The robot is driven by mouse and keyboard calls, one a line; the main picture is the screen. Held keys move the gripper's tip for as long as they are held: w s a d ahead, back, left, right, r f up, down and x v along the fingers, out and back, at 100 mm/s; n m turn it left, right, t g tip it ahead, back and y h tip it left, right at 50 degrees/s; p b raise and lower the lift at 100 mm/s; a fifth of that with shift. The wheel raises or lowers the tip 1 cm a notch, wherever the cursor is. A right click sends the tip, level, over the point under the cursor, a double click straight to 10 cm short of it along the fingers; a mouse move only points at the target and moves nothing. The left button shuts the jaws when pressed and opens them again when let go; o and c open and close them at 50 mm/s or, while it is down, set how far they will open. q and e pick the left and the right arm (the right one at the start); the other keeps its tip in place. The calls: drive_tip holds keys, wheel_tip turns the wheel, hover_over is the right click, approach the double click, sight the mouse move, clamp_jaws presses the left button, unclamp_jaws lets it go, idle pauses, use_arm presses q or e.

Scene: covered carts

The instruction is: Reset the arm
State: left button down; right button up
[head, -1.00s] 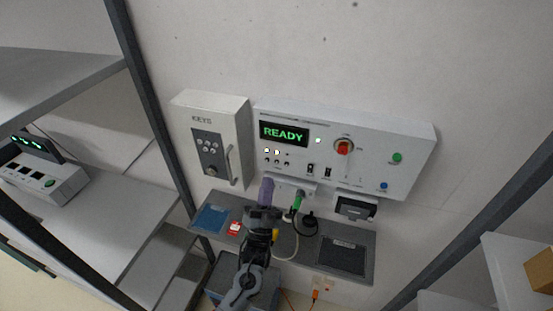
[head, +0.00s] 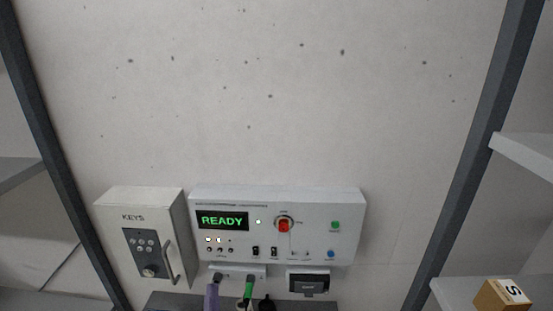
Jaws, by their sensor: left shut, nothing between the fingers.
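Neither gripper shows in the head view now. The wall panel (head: 345,203) is in the lower middle, with a green READY display (head: 222,220) and a red knob (head: 284,225). Under it, a purple piece (head: 212,296) and a green plug (head: 249,287) sit at a light socket strip (head: 238,269). Their lower parts are cut off by the bottom edge.
A white KEYS box (head: 118,240) with a keypad and handle hangs left of the panel. A dark-fronted unit (head: 308,283) is below the panel. Dark posts (head: 55,140) stand at both sides. A box marked S (head: 490,297) is on the right shelf. The upper wall is clear.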

use_arm(q)
drive_tip(key=s+a+f+n+g+h, duration=0.15)
drive_tip(key=s+a+f+g, duration=0.25)
drive_tip(key=s+f+g, duration=0.7)
drive_tip(key=s+f+n+g+h, duration=0.3)
drive_tip(key=s+g, duration=0.9)
drive_tip(key=s, duration=1.1)
wheel_tip(320, 180, up, 13)
drive_tip(key=y+p, duration=0.1)
drive_tip(key=p, duration=1.3)
drive_tip(key=shift+w+d+r, duration=0.2)
drive_tip(key=shift+w+d, duration=0.15)
drive_tip(key=shift+d, duration=0.1)
drive_tip(key=shift+y, duration=0.25)
